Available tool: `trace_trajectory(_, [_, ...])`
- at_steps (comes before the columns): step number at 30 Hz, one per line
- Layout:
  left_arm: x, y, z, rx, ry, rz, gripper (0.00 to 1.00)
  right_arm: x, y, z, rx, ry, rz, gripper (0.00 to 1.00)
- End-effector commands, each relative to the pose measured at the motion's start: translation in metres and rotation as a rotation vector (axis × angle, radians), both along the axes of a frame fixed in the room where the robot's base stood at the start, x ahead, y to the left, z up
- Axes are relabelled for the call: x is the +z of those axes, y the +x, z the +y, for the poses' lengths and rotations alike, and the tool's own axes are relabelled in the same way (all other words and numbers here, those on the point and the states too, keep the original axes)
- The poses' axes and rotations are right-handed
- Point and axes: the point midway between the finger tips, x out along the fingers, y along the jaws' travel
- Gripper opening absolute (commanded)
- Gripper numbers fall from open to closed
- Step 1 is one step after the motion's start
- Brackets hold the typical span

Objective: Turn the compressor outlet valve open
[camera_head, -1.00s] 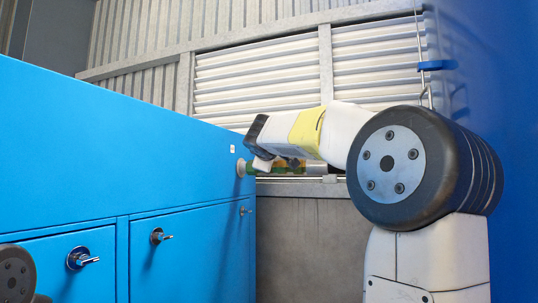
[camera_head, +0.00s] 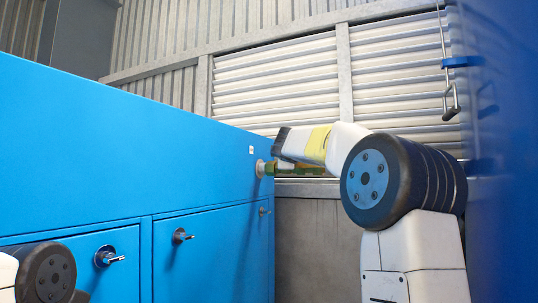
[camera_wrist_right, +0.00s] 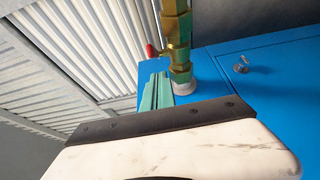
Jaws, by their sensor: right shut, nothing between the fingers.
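The compressor outlet valve is on a brass pipe (camera_wrist_right: 178,40) that comes out of the blue cabinet. Its small red handle (camera_wrist_right: 151,50) sticks out to the left of the brass in the right wrist view. In the head view the brass fitting (camera_head: 267,168) meets the cabinet's end, partly behind my right gripper (camera_head: 279,152). In the wrist view the greenish fingers of my right gripper (camera_wrist_right: 157,91) are together and empty. They appear just below the red handle; I cannot tell whether they touch it. My left gripper is out of view.
The blue cabinet (camera_head: 130,150) fills the left, with several metal latches such as one at the middle (camera_head: 181,236). A blue surface (camera_head: 503,150) stands close at right, with a hanging hook (camera_head: 451,103). Louvred wall panels (camera_head: 275,85) stand behind.

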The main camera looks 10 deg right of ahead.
Motion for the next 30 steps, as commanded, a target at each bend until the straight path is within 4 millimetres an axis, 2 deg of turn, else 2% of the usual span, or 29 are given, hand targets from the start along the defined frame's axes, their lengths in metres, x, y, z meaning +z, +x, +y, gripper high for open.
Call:
trace_trajectory(6, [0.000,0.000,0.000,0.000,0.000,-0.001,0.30,0.000,0.001,-0.017,0.001,0.000,0.000,0.00])
trace_trajectory(30, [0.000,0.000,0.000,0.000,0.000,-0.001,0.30,0.000,-0.001,-0.024,-0.001,-0.001,0.000,0.00])
